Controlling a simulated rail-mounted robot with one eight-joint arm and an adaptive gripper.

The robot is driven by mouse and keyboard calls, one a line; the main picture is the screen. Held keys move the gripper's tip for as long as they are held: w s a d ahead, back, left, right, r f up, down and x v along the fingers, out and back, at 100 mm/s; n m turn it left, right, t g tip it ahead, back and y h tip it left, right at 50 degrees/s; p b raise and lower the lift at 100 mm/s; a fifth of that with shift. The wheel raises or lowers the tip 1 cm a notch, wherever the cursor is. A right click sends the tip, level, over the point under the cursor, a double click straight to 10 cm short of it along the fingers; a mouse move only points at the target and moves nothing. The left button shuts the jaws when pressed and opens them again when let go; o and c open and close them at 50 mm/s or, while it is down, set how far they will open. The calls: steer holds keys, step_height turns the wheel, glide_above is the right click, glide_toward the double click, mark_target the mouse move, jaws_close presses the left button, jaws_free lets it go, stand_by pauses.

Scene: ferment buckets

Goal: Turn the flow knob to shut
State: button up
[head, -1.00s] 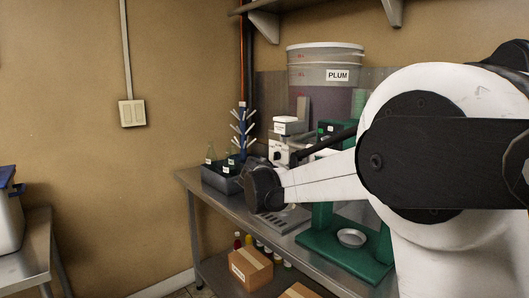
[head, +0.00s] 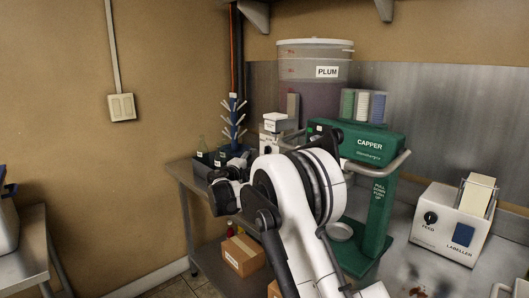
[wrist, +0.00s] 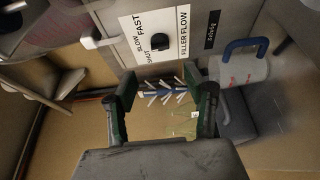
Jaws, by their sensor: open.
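The filler's flow panel (wrist: 178,34) shows in the wrist view, turned on its side, with the words SLOW, SHUT, FAST and FILLER FLOW. The small dark flow knob (wrist: 160,43) sits on it beside those words; its exact pointing is hard to read. My gripper (wrist: 161,73) is open and empty, its two dark green fingers apart. In the picture the knob lies just above the gap between the fingertips, with no contact visible. In the head view the white filler top (head: 275,122) shows below the plum bucket (head: 314,62); my arm hides the knob there.
A green capper (head: 360,143) stands right of the filler, with a labeller (head: 453,224) further right. A blue bottle tree (head: 234,120) and a dark crate of bottles (head: 205,170) are at the left. A blue-handled jug (wrist: 242,68) shows beside the panel in the wrist view.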

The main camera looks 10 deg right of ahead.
steer(key=x, duration=1.2)
steer(key=c, duration=1.1)
steer(key=shift+a+r+n+g+y+p, duration=0.15)
steer(key=shift+n+g+p, duration=0.6)
steer(key=shift+n, duration=1.05)
steer(key=shift+d+n+g+y+p, duration=0.15)
steer(key=shift+n+g+p, duration=0.3)
steer(key=shift+n+g, duration=1)
steer(key=shift+n+t, duration=0.3)
steer(key=shift+n, duration=0.15)
